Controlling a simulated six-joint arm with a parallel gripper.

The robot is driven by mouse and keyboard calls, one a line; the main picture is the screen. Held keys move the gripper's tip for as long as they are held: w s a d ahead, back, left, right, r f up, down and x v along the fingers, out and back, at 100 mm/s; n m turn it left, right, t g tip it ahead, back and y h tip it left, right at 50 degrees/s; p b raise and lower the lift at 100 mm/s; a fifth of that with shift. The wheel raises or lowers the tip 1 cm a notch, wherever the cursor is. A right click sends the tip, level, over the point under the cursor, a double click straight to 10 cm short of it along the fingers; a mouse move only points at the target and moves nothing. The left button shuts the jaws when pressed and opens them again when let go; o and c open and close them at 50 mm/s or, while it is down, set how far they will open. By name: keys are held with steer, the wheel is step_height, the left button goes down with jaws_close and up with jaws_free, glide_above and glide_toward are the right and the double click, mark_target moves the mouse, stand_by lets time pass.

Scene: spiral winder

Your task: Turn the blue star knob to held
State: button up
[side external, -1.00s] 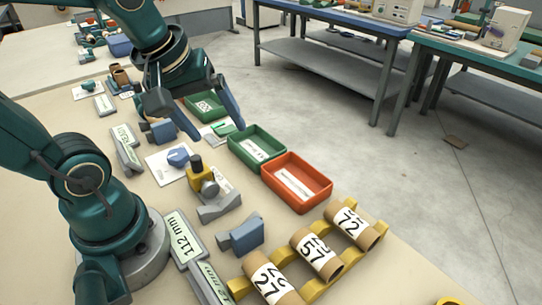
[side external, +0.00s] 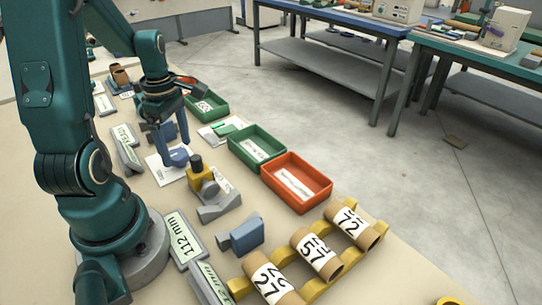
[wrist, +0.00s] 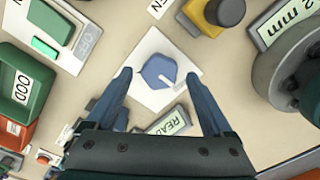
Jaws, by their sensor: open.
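The blue star knob (wrist: 158,70) sits on a white square plate (wrist: 156,98) in the wrist view, with a white pointer aimed to the lower right. My gripper (wrist: 160,82) is open, with one finger to the left and one to the right of the knob, apart from it in the picture. In the side view my gripper (side external: 175,155) hangs over the white plate (side external: 160,172), and its blue fingers hide most or all of the knob. The marks on the plate are too small to read.
A yellow and dark block (side external: 203,178) stands close by. Green (side external: 256,145) and red (side external: 297,182) bins lie to the right. A READY display (side external: 126,142) is to the left. Labelled rolls (side external: 316,252) rest on a yellow rack in front.

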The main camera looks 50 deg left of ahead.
steer(key=shift+f, duration=0.75)
jaws_close()
